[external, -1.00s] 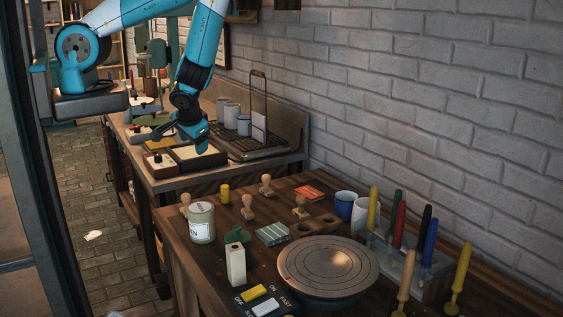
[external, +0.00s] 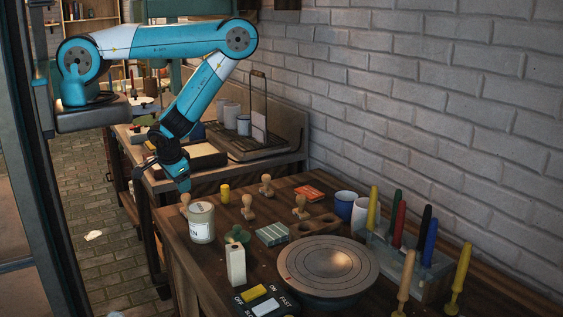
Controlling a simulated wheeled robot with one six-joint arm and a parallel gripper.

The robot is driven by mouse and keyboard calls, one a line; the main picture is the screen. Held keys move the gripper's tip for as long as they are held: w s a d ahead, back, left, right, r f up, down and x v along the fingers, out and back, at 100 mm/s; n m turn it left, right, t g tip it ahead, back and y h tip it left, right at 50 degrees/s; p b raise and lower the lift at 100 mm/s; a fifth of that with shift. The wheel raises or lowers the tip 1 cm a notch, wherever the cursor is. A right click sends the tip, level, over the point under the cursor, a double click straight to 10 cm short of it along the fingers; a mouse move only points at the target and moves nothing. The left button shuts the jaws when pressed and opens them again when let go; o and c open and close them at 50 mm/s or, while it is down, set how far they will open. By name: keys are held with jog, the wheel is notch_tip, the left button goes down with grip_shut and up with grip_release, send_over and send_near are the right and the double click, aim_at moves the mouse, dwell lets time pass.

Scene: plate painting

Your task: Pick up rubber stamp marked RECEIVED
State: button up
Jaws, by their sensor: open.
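Several wooden-handled stamps stand on the dark wooden table. One stamp (external: 185,201) is at the far left edge, behind the labelled jar. Another stamp (external: 248,207) is right of the jar, one (external: 266,185) is farther back, and one (external: 300,207) stands by the wooden holder. Their markings are too small to read, so I cannot tell which says RECEIVED. My gripper (external: 184,187) points down just above the far-left stamp. Its jaws are open and hold nothing I can see; the fingertips are small and dark here, and I cannot tell whether they touch the stamp.
The white labelled jar (external: 202,224) stands close in front of the far-left stamp. A yellow cylinder (external: 225,194) is to its right. A round turntable (external: 328,266) and a rack of coloured tools (external: 425,262) fill the right side. A brick wall borders the table.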

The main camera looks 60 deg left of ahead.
aim_at(185, 194)
jog(key=b+x, duration=0.3)
jog(key=x, duration=0.1)
jog(key=shift+f+b, duration=0.2)
jog(key=shift+b, duration=0.15)
jog(key=shift+w+p+x, duration=0.15)
jog(key=shift+p+x, duration=0.35)
jog(key=shift+x, duration=0.8)
jog(key=shift+w+p+x, duration=0.2)
jog(key=shift+p+x, duration=0.3)
jog(key=shift+x, duration=0.8)
jog(key=shift+a+r, duration=0.1)
jog(key=shift+a, duration=0.05)
jog(key=c, duration=1.1)
jog(key=shift+o, duration=0.2)
jog(key=shift+r, duration=0.15)
